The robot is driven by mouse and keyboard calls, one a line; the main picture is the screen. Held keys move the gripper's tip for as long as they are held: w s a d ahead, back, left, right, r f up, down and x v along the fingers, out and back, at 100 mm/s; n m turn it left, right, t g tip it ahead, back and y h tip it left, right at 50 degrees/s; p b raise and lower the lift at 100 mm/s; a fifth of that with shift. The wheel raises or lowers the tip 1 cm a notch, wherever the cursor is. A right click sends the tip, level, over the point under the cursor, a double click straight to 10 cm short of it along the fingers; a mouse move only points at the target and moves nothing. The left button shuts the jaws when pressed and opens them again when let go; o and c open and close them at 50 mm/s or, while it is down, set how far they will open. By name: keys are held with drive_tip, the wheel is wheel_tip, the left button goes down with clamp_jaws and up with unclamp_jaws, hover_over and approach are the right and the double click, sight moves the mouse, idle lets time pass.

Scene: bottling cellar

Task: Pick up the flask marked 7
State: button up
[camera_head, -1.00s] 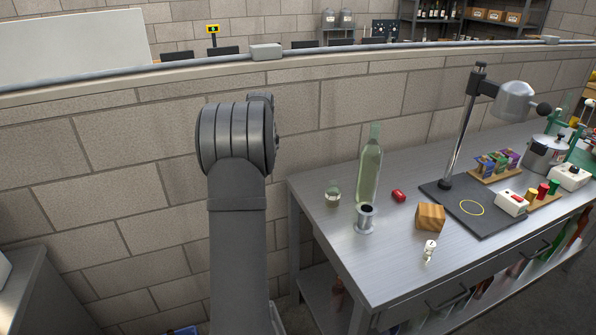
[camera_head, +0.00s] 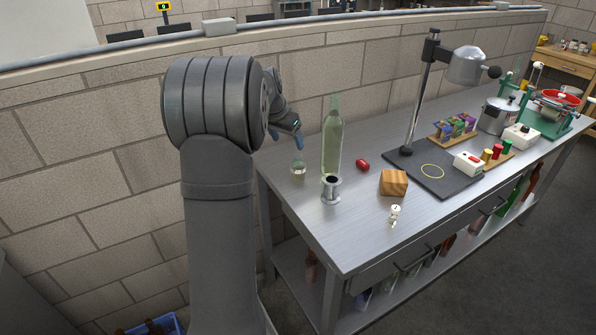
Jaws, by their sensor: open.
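A small clear glass flask (camera_head: 298,170) with pale contents stands upright near the left end of the steel bench (camera_head: 330,245). It is the only small flask I can make out there. No number is readable on it at this size. My gripper (camera_head: 287,140) shows blue fingertips and is open, with nothing seen between them. In the picture it is just above and slightly left of the flask, and appears apart from it. Part of my gripper is hidden behind my own arm.
A tall green bottle (camera_head: 332,145) stands close right of the flask. A metal spool (camera_head: 331,190), red object (camera_head: 362,164), wooden block (camera_head: 394,182) and small white item (camera_head: 395,213) sit nearby. A lamp stand (camera_head: 415,95) rises from a dark mat. The bench's front-left corner is clear.

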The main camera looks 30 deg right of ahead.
sight(297, 165)
drive_tip(key=x, duration=1.2)
drive_tip(key=shift+w+x, duration=0.25)
drive_tip(key=shift+x, duration=1.05)
drive_tip(key=shift+w+x, duration=0.25)
drive_tip(key=shift+x, duration=1.1)
drive_tip(key=shift+d+r, duration=0.15)
drive_tip(key=shift+c, duration=0.2)
drive_tip(key=c, duration=1.1)
